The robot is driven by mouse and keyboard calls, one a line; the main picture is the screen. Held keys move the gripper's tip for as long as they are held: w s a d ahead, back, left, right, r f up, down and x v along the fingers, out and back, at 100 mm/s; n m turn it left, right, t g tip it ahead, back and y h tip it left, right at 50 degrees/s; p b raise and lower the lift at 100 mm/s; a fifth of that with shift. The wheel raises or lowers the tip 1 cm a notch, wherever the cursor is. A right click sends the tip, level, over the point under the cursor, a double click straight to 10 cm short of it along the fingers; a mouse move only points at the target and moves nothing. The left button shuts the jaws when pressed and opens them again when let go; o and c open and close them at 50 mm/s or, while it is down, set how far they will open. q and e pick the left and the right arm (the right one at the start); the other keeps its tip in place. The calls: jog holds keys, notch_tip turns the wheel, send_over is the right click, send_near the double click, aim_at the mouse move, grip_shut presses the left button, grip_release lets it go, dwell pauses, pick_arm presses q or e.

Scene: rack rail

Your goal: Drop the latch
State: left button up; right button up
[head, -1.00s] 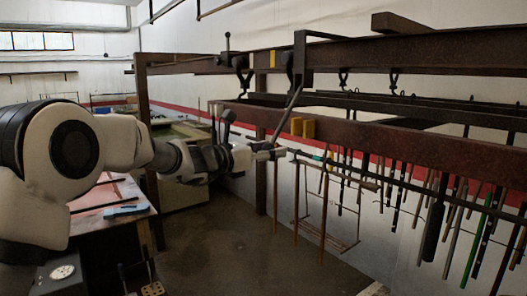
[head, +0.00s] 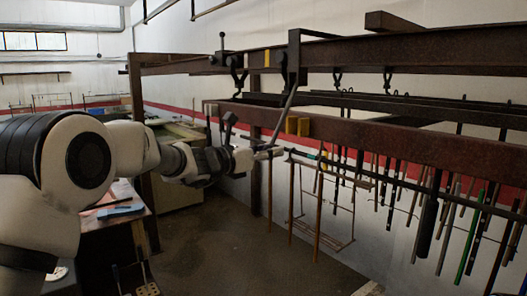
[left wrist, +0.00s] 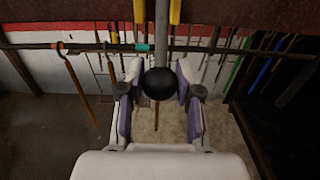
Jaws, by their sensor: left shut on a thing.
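My left gripper (head: 268,153) is shut on the lower end of a slim grey lever (head: 288,108), which I take for the latch. The lever slants down from a dark bracket on the upper beam, in front of the rusty lower beam. In the left wrist view the gripper (left wrist: 159,92) has one finger on each side of a black ball knob (left wrist: 159,84). The lever's grey rod (left wrist: 161,42) runs up from the knob. My fingers hide the lever's lower end in the head view. My right gripper is in neither view.
A rusty beam (head: 400,143) runs across the right, with yellow blocks (head: 298,126) on it. Below it a rail carries several hanging rods and tools (head: 429,212). A short black-knobbed lever (head: 222,45) stands on the upper beam. A workbench (head: 118,208) is at left; the floor between is clear.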

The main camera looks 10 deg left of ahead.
pick_arm(q)
jog(key=shift+w+d+f, duration=0.35)
jog(key=shift+w+d, duration=0.1)
jog(key=shift+w, duration=0.1)
jog(key=shift+w+d+f, duration=0.3)
jog(key=shift+w+d, duration=0.1)
jog(key=shift+w, duration=0.1)
jog(key=shift+w+d+f+p, duration=0.15)
jog(key=shift+w+d+f, duration=0.1)
jog(key=shift+w+d, duration=0.3)
jog(key=shift+w+d+f+p, duration=0.2)
jog(key=shift+w+d, duration=0.1)
jog(key=shift+w, duration=0.3)
jog(key=p+x, duration=0.2)
jog(key=x, duration=0.2)
jog(key=shift+w+d+f+p, duration=0.2)
jog(key=shift+w+d+p, duration=0.1)
jog(key=shift+p, duration=0.05)
jog(key=o, duration=1)
